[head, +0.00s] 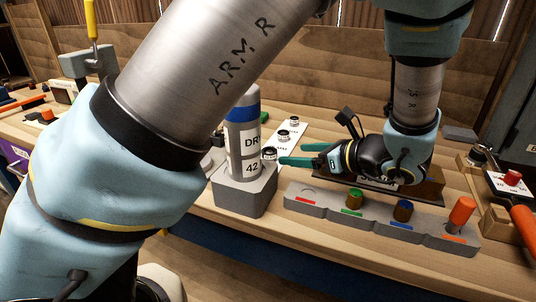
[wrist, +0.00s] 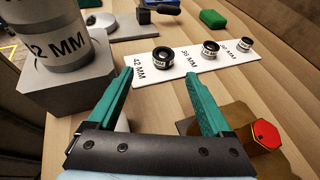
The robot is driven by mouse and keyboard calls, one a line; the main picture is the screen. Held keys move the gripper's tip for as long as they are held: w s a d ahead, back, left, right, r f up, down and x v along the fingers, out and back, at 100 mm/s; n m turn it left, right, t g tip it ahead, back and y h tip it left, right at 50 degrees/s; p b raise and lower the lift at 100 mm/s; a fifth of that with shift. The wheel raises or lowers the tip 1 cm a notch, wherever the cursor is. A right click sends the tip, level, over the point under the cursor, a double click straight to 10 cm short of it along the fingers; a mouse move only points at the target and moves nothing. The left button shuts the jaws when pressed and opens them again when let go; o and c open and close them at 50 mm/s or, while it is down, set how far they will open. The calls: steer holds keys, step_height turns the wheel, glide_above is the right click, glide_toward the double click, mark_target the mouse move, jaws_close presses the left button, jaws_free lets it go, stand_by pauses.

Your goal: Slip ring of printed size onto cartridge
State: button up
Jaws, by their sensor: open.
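The cartridge (head: 235,140), white and grey with a blue top band, stands upright in a grey block (head: 240,195). Its label reads "DRY" and "42"; in the wrist view the cartridge (wrist: 55,30) shows "2 MM". Several dark rings stand on a white card marked with sizes (wrist: 190,67). The ring (wrist: 163,57) by the "42 MM" print is nearest my gripper (wrist: 160,76). The other rings (wrist: 210,48) (wrist: 245,44) are farther right. My gripper also shows in the head view (head: 294,154), open and empty, fingers pointing toward the card, right of the cartridge.
A grey rack (head: 380,222) with colour-marked sockets and coloured parts lies along the front edge. A red knob (wrist: 264,132) is close to my right finger in the wrist view. A green object (wrist: 213,19) lies beyond the card. Bare wood lies between the block and card.

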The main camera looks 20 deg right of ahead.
mark_target(271, 152)
steer(key=x, duration=0.3)
steer(key=shift+w, duration=0.1)
steer(key=shift+d+p+x, duration=0.15)
steer(key=shift+p+x, duration=0.45)
steer(key=shift+x, duration=0.75)
steer(key=shift+d+p+x, duration=0.2)
steer(key=shift+p+x, duration=0.4)
steer(key=shift+x, duration=0.7)
steer(key=shift+w+f, duration=0.1)
steer(key=shift+f, duration=0.1)
steer(key=shift+c, duration=0.2)
jaws_close()
